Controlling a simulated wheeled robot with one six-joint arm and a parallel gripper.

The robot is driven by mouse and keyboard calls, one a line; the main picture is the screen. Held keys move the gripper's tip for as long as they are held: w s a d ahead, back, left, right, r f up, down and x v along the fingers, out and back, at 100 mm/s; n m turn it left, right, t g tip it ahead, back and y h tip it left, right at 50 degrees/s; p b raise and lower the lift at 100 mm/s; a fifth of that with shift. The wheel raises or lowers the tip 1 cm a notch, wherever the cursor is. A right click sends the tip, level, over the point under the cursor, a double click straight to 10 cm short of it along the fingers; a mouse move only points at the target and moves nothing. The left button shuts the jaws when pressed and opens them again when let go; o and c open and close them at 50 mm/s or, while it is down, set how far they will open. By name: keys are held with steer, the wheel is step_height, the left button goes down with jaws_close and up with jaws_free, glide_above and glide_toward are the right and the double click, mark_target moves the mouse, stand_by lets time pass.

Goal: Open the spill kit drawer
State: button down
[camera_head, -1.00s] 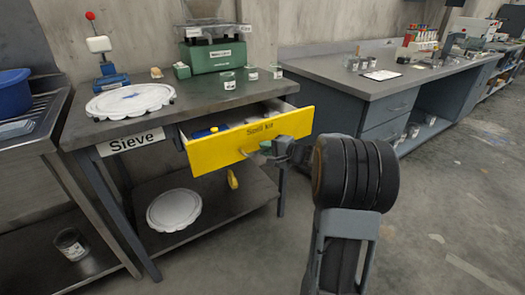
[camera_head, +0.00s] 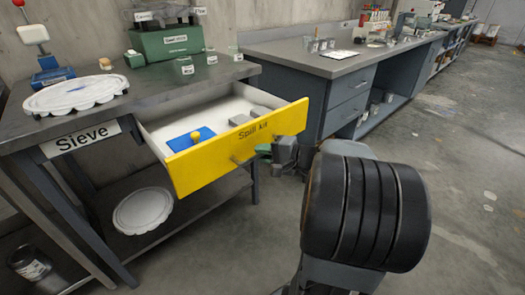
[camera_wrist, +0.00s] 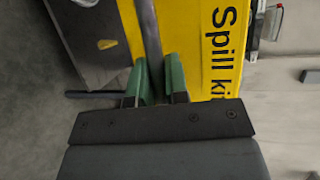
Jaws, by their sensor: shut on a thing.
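The spill kit drawer (camera_head: 238,150) has a yellow front labelled "Spill kit" and stands well out from under the Sieve table. Its front also shows in the wrist view (camera_wrist: 196,50). The drawer's bar handle (camera_wrist: 148,32) runs between my gripper's green fingers. My gripper (camera_wrist: 159,80) is shut on the handle.
The Sieve table (camera_head: 115,111) carries a white sieve lid (camera_head: 76,95), a green balance (camera_head: 168,45) and small jars. A lower shelf holds another white round lid (camera_head: 142,210). A grey bench (camera_head: 330,62) with drawers stands to the right. The floor at the right is open.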

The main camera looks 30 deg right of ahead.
steer(key=c, duration=1.1)
jaws_free()
steer(key=shift+c, duration=0.2)
steer(key=p+v, duration=0.3)
steer(key=v, duration=1)
steer(key=shift+s+d, duration=0.25)
steer(key=shift+s, duration=0.1)
steer(key=shift+a, duration=0.1)
steer(key=a+r+n+g+h+p, duration=0.8)
steer(key=a+r+n+p, duration=0.4)
steer(key=a+r+p, duration=0.8)
steer(key=r+g+p, duration=0.1)
steer(key=p, duration=0.7)
steer(key=shift+s+a+r+h, duration=0.2)
steer(key=shift+s+h, duration=0.1)
steer(key=shift+h, duration=0.1)
